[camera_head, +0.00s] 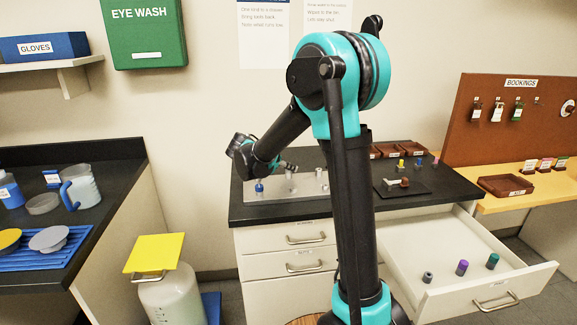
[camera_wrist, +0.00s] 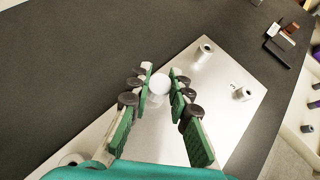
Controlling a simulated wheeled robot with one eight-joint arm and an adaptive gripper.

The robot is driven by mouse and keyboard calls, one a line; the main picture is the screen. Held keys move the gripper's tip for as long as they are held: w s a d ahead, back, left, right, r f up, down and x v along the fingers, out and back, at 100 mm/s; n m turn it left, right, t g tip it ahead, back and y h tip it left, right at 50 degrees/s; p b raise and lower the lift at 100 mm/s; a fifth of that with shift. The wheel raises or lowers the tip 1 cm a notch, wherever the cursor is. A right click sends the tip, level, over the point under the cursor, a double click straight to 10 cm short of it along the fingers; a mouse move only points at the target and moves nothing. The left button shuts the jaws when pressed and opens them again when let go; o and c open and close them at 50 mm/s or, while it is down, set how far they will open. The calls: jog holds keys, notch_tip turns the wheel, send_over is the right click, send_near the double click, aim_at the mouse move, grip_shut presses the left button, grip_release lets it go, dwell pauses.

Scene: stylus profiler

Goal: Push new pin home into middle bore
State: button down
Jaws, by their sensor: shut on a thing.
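A pale, whitish pin (camera_wrist: 158,86) stands between the fingers of my gripper (camera_wrist: 162,92) in the wrist view, with its round top showing. My gripper is shut on it, over the middle of a silver plate (camera_wrist: 218,83). The bore under the pin is hidden by the pin and fingers, so I cannot tell how deep it sits. In the head view my gripper (camera_head: 287,168) is small, above the plate (camera_head: 275,194) on the dark bench. A pale upright piece (camera_head: 292,184) shows just below it.
Other short posts stand on the plate, one at the far side (camera_wrist: 204,50) and one at the right (camera_wrist: 242,93). A blue-bodied piece (camera_head: 259,188) stands left of my gripper. An open drawer (camera_head: 460,262) with several coloured pieces juts out at right.

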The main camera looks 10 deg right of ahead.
dwell(0.3)
jog(key=c, duration=1.3)
grip_release()
jog(key=shift+r, duration=0.1)
jog(key=shift+c, duration=0.5)
jog(key=shift+r, duration=3.4)
